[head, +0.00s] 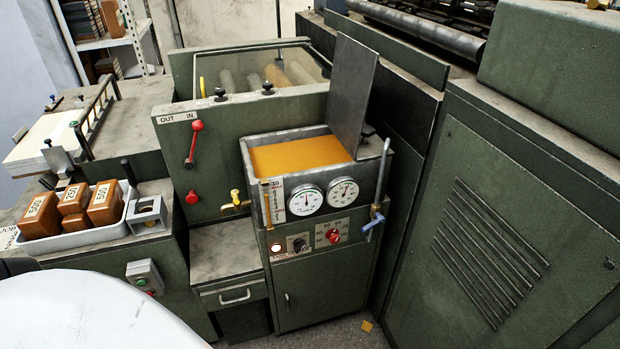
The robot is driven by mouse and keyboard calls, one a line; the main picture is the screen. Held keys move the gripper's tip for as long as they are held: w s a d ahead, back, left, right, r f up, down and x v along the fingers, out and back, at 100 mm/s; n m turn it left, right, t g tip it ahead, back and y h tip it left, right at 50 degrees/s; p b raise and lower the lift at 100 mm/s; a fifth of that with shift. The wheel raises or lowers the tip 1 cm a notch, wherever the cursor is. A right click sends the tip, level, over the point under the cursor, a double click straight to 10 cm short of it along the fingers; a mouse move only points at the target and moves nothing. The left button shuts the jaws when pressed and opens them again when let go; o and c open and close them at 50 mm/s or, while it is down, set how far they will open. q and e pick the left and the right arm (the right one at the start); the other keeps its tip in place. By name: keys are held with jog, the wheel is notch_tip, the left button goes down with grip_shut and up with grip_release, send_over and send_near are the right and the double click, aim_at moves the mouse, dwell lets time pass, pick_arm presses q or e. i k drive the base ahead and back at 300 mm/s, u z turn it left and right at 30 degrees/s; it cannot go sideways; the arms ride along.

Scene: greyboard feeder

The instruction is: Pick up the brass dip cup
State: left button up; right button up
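I cannot clearly make out a brass dip cup in the head view. A small brass fitting with a yellow knob (236,201) sits on the green machine's front, left of the gauges; it looks like a tap. Neither of my grippers is in view.
A grey tray (85,238) holds several brown labelled blocks (73,200). Two dials (306,200) and a red knob (333,236) are on the tank's front. A rod with a blue handle (375,220) stands at its right. A bare ledge (224,248) is left of the tank.

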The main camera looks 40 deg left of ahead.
aim_at(133, 182)
jog(key=k, duration=1)
jog(key=u, duration=0.9)
jog(key=i, duration=1.2)
jog(key=u, duration=1.3)
